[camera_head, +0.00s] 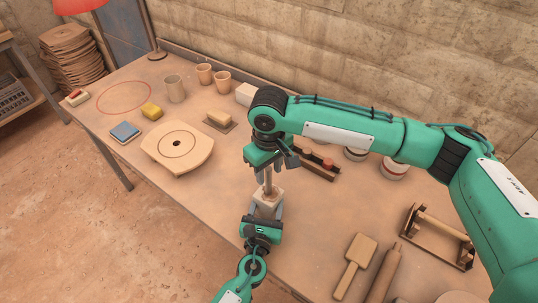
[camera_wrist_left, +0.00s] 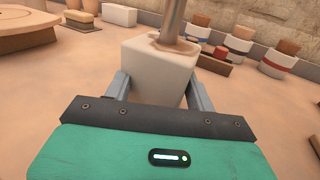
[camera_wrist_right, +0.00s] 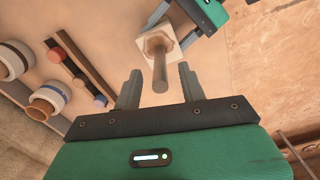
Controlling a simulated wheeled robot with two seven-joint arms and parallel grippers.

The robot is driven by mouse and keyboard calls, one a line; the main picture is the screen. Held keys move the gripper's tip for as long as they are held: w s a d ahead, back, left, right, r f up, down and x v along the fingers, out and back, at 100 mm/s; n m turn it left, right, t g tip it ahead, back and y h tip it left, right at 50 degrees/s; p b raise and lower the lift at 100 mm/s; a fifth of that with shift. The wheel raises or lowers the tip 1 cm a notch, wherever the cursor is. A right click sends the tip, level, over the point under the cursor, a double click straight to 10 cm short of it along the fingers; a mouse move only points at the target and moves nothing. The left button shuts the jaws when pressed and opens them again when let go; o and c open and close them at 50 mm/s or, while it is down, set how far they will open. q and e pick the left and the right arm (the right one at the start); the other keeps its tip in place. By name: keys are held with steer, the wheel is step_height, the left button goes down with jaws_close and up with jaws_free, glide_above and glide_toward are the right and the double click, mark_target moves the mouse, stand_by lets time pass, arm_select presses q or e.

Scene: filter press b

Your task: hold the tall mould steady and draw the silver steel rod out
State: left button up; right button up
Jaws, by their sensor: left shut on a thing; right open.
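The tall mould (camera_head: 267,199) is a pale, square block standing upright near the table's front edge. The silver steel rod (camera_head: 267,180) stands upright out of a hollow in its top; its lower end is hidden inside. My left gripper (camera_wrist_left: 156,80) is shut on the mould, one finger on each side. My right gripper (camera_head: 268,170) is above the mould, open. In the right wrist view, the rod (camera_wrist_right: 159,72) lies between its spread fingers, with a gap on both sides. The mould's top also shows in that view (camera_wrist_right: 172,35).
Cups (camera_head: 205,74) stand behind. A wooden paddle (camera_head: 355,262) and a rolling pin (camera_head: 383,275) lie at front right. Jars (camera_head: 394,170) stand behind my right arm.

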mark_target(269, 179)
steer(key=shift+f, duration=2.15)
steer(key=shift+r, duration=0.15)
jaws_close()
